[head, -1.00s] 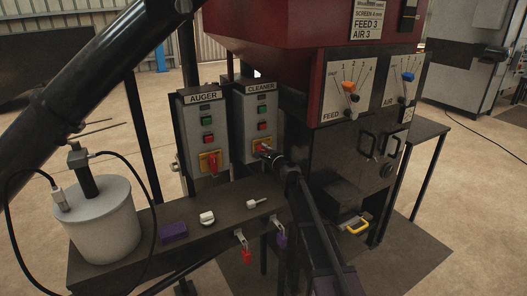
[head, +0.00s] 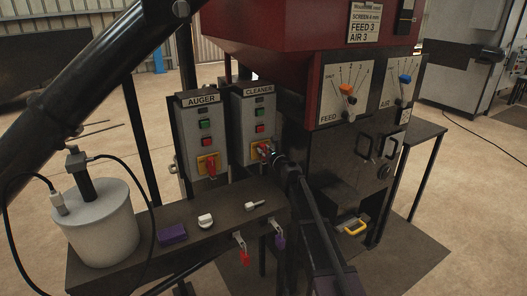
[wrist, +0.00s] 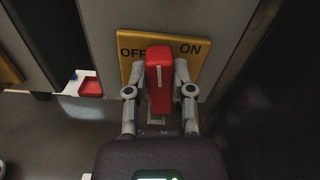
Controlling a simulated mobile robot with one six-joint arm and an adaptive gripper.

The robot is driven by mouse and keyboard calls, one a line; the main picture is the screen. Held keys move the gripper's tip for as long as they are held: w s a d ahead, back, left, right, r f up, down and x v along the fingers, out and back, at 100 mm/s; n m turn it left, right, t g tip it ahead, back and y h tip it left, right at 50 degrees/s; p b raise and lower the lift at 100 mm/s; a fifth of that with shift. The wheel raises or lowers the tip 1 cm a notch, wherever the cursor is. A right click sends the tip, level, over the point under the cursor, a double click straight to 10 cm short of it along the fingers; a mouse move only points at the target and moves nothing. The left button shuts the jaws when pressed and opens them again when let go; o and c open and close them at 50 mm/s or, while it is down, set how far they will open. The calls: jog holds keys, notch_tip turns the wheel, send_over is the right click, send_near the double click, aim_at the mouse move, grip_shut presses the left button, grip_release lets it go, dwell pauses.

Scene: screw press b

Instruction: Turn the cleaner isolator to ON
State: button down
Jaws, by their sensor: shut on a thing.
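The cleaner isolator is a red handle (wrist: 160,80) on a yellow plate (wrist: 203,69) marked OFF at left and ON at right in the wrist view. The handle stands about upright in that picture, between the two words. My gripper (wrist: 160,80) is shut on it, one finger on each side. In the head view, the plate is low on the grey CLEANER box (head: 254,116), and my gripper (head: 268,151) reaches it from the right. The gripper partly hides the handle there.
The AUGER box (head: 190,128) with its own red handle (head: 211,167) stands close at left. The red and black machine (head: 290,55) is close at right.

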jog(key=shift+w+d+m, duration=0.1)
jog(key=shift+w+m, duration=0.05)
jog(key=shift+m, duration=0.75)
jog(key=shift+c, duration=2.4)
grip_release()
jog(key=v, duration=1.2)
